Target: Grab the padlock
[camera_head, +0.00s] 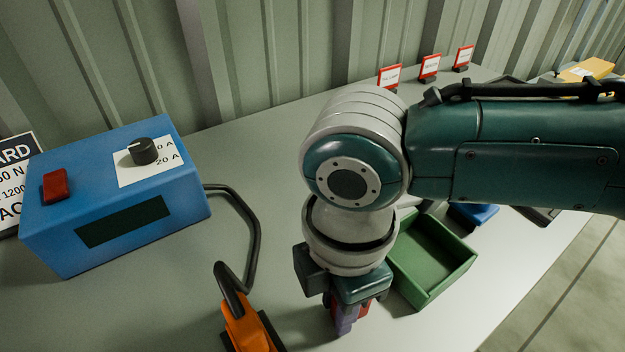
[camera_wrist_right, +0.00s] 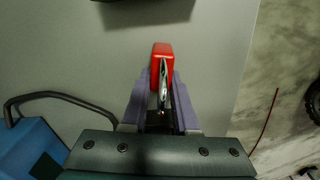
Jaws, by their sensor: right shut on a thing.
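The padlock (camera_wrist_right: 162,52) has a red body and a metal shackle. In the right wrist view its body sits at the far end of the fingers, with the shackle running back between them. My right gripper (camera_wrist_right: 161,105) has purple fingers and is shut on the padlock. In the head view the right gripper (camera_head: 346,322) points down over the table, beside the green tray. Only small bits of red show around its fingers there; most of the padlock is hidden by the gripper. My left gripper is in no view.
A blue box (camera_head: 115,200) with a knob and red switch stands at left, a black cable running to an orange-handled tool (camera_head: 248,332). An open green tray (camera_head: 432,262) and blue bin (camera_head: 474,214) lie right. Small red-framed signs (camera_head: 430,66) stand along the corrugated wall.

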